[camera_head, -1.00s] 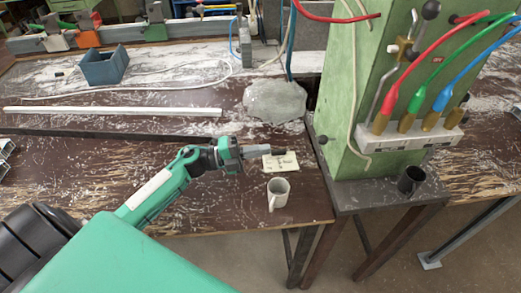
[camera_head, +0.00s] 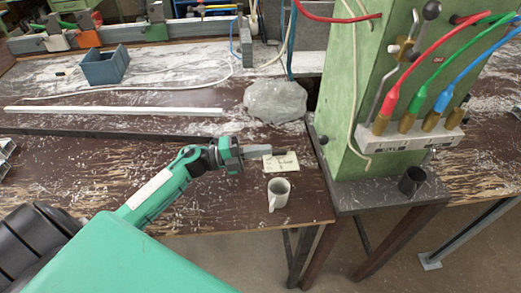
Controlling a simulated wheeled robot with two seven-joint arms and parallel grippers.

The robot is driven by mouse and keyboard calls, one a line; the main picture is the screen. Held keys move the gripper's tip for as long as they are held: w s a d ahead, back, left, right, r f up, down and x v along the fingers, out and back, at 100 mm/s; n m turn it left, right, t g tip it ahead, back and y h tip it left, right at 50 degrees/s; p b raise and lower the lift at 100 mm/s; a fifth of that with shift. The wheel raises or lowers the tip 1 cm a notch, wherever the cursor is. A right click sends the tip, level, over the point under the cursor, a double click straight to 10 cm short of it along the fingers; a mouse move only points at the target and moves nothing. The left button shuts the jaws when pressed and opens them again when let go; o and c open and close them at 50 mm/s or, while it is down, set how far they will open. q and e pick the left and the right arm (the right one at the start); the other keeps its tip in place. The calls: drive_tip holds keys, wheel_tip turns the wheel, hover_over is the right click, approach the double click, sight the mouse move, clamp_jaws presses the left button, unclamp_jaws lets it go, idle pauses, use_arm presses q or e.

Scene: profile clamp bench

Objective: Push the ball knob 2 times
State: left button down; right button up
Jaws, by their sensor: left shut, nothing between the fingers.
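A small dark ball knob (camera_head: 323,140) sits on the left side of the green machine housing (camera_head: 345,110). Another dark ball knob (camera_head: 431,10) tops a lever on the housing's front, and I cannot tell from the picture which one the task means. My left gripper (camera_head: 281,152) is shut and empty, pointing right, above the bench by a pale paper note. Its tips are to the left of the side knob, with a gap between them. My right gripper is out of view.
A white mug (camera_head: 279,193) stands just below my left gripper, near the bench's front edge. A paper note (camera_head: 281,163) lies beneath the fingertips. A grey stone-like lump (camera_head: 275,101) lies behind. Hoses hang at upper right.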

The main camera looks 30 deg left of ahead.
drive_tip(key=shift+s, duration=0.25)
use_arm(q)
drive_tip(key=shift+s+a+m+p, duration=0.2)
drive_tip(key=shift+m+p, duration=0.1)
drive_tip(key=shift+m, duration=2.75)
drive_tip(key=shift+s+a+m+p, duration=0.1)
drive_tip(key=shift+a+m+p, duration=0.15)
drive_tip(key=shift+m, duration=2.75)
drive_tip(key=shift+s+a+m+p, duration=0.15)
drive_tip(key=shift+m+p, duration=0.15)
drive_tip(key=shift+m, duration=2.75)
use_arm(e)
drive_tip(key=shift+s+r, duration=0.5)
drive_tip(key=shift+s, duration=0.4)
use_arm(q)
drive_tip(key=shift+w+d+r, duration=0.1)
drive_tip(key=shift+d, duration=0.05)
